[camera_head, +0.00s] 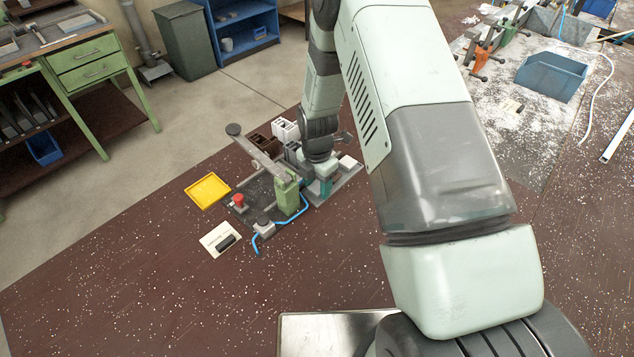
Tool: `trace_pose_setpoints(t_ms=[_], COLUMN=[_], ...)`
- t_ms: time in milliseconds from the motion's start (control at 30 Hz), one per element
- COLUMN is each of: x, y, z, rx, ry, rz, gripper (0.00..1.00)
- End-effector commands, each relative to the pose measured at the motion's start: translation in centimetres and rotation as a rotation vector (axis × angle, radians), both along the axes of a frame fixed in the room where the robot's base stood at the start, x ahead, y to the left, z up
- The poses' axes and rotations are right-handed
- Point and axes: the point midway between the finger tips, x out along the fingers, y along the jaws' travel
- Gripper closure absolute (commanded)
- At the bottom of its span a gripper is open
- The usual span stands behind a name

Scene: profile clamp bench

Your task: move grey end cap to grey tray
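My gripper (322,188) is small in this view, low over the right end of the clamp fixture (287,195). My own arm and the fixture partly hide it, and I cannot tell whether its fingers are apart or hold something. I cannot make out the grey end cap for certain. A grey flat surface (347,182) lies just right of the gripper, with a pale block (348,163) at its back. I cannot tell whether this surface is the grey tray.
A yellow tray (207,190) lies left of the fixture. A red knob (238,201), a blue cable (292,217) and a pale card with a dark piece (226,242) are near it. White (285,130) and brown (262,143) profile blocks stand behind. The front-left bench is clear.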

Motion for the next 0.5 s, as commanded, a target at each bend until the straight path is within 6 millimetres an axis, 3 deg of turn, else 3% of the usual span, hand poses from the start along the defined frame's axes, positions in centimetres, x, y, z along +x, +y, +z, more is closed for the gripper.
trace_pose_setpoints(t_ms=[267, 500], x=[0.0, 0.2], y=[0.0, 0.0], z=[0.6, 4.8], rx=[0.000, 0.002], ry=[-0.001, -0.005], rz=[0.002, 0.001], gripper=[0.47, 0.47])
